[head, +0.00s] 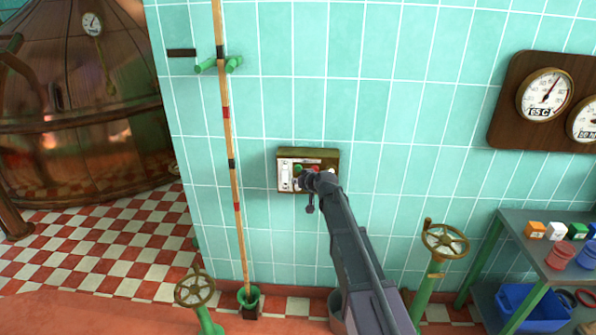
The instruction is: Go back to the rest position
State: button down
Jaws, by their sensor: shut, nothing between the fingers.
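My arm reaches up from the bottom of the head view to a small control box (328,157) on the turquoise tiled wall. The box has a brass-coloured frame and a pale face with a red button and a green button. My gripper (308,182) is shut and empty in front of the box's lower part. It hides part of the face, and I cannot tell whether it touches the box. The fingertips are small and dark here.
A striped pole (232,150) stands left of the box in a green holder (249,298). Valve wheels (195,290) (445,240) stand either side of my arm. At right are a metal table (520,238), a blue bin (530,307) and a gauge board (505,110). A copper kettle (80,110) stands left.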

dwell(0.5)
jog(key=s+d+m+g+h+p, duration=0.1)
jog(key=s+d+g+h+p, duration=0.1)
jog(key=s+d, duration=0.5)
jog(key=s+d+f+m+g+h+p, duration=0.1)
jog(key=s+d, duration=0.6)
jog(key=s, duration=1)
jog(key=s+d+f+m+g+h+p, duration=0.1)
jog(key=s+d+m+g+h+p, duration=0.1)
jog(key=s+d+g+h+p, duration=0.2)
jog(key=s+d+g+p, duration=0.1)
jog(key=s+d+g, duration=0.2)
jog(key=s, duration=0.5)
jog(key=shift+s+d, duration=0.3)
jog(key=shift+s, duration=0.05)
